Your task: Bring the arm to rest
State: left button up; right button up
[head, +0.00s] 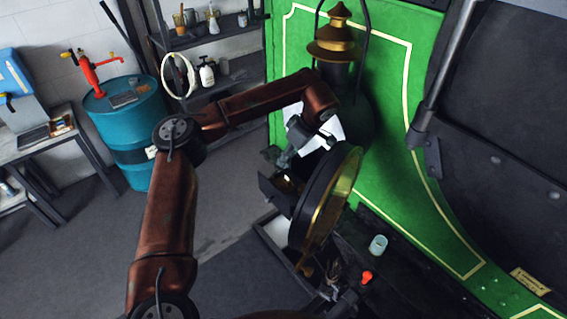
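My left arm, with copper-brown links, comes up from the bottom left, bends at the elbow and reaches right. Its gripper (273,170) hangs beside a round dark thing with a brass rim (333,205), in front of the green panel. Dark parts overlap there, so I cannot tell whether the fingers are open, or whether they touch the round thing. I see nothing clearly held. At the bottom centre, small dark prongs (335,272) may be my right gripper, but they are too dark to be sure.
A tall lantern with a brass top (338,40) stands against the green panel (395,110). A blue drum (128,125), shelves (225,35) and a bench (45,140) stand behind. Floor at left is clear.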

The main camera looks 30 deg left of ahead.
pick_arm(q)
jog(key=shift+v, duration=1)
